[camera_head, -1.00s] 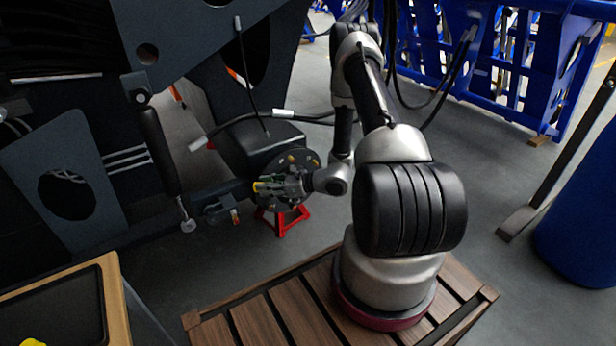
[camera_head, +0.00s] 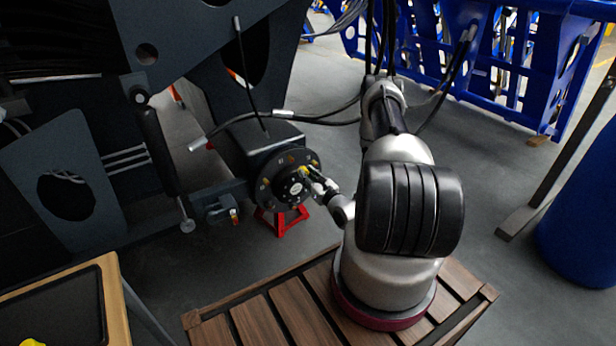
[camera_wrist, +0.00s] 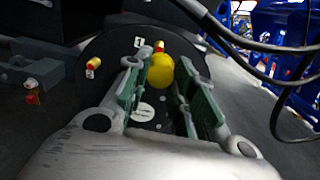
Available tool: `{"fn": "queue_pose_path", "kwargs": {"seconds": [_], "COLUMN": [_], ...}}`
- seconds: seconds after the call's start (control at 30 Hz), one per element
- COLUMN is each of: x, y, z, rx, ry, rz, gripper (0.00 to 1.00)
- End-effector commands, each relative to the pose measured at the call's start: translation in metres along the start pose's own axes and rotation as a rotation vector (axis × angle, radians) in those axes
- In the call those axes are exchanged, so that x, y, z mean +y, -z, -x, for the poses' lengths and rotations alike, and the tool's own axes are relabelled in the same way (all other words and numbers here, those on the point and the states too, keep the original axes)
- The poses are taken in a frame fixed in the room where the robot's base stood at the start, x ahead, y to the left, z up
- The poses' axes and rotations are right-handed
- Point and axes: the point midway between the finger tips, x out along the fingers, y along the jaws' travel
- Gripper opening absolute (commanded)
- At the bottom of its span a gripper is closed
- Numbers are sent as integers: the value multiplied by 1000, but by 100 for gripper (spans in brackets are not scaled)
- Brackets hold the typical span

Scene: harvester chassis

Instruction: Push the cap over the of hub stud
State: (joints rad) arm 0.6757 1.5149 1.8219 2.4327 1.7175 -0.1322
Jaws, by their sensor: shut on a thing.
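The hub (camera_head: 270,192) is a dark round disc at the end of the axle housing, with several studs around its face; it also fills the back of the wrist view (camera_wrist: 112,57). My gripper (camera_head: 312,174) is at the right side of the hub face. In the wrist view, my gripper (camera_wrist: 161,78) has its green-padded fingers on either side of the round yellow cap (camera_wrist: 160,70). A stud (camera_wrist: 158,46) by the label "1" shows just beyond the cap. A yellow stud (camera_wrist: 95,64) stands by the label "2". The cap hides whether it touches a stud.
A red stand (camera_head: 280,220) is under the hub. A small fitting with a red tip (camera_wrist: 31,84) stands left of the hub. Black hoses (camera_head: 320,118) cross behind my arm. A wooden-edged table (camera_head: 118,290) is at lower left.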

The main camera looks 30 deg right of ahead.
Motion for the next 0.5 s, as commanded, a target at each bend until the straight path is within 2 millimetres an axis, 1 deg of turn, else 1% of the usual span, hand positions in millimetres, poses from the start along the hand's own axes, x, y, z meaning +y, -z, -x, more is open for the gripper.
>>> {"fn": "queue_pose_path", "kwargs": {"seconds": [0.5], "x": [1], "y": [-1], "z": [-49], "rx": [-3], "ry": [-3], "rz": [1], "gripper": [12]}}
